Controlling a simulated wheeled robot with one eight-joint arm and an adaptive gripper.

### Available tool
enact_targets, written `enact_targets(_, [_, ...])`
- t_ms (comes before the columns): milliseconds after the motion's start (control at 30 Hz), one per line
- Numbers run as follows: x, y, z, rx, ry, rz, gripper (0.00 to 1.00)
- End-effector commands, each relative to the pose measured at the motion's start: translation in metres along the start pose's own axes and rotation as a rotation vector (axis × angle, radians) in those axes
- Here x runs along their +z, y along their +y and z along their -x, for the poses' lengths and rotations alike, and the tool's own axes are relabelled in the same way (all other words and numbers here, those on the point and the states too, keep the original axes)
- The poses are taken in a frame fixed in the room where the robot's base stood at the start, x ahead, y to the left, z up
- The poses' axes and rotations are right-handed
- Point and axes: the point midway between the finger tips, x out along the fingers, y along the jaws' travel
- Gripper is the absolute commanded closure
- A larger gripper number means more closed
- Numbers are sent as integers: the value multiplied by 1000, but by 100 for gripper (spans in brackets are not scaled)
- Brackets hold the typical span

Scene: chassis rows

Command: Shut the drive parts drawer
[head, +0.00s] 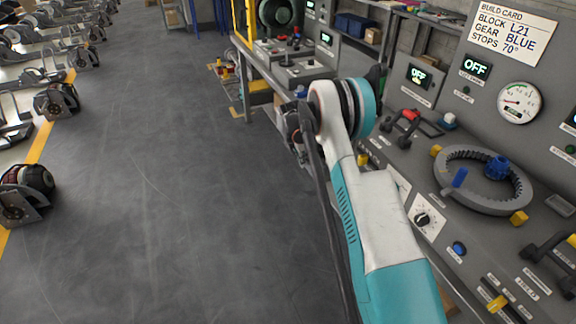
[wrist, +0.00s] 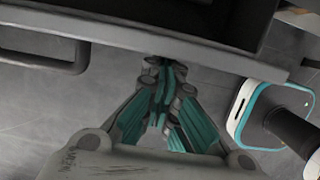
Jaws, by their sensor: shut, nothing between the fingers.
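The grey drawer (wrist: 125,37) spans the top of the wrist view. Its dark interior shows beyond the front rim, so it stands open. I cannot read a label on it. Its dark bar handle (wrist: 45,62) is at the left. My gripper (wrist: 163,72) is shut and empty, with its fingertips at the drawer front, to the right of the handle. I cannot tell whether they touch it. In the head view my own arm hides the gripper, and I cannot make out the drawer there.
A console with a ring gear (head: 485,180), a gauge (head: 519,102) and a build card (head: 507,36) runs along the right. Open grey floor (head: 170,180) lies to the left. Chassis units (head: 57,101) stand in rows beyond a yellow line.

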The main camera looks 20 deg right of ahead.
Motion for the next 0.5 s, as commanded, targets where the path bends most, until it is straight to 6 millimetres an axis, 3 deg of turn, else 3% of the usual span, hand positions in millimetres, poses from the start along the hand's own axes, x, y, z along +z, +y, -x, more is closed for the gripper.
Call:
enact_targets(200, [34, 0, -8, 0, 0, -2, 100])
enact_targets(500, [50, 0, -12, 1, 0, 0, 100])
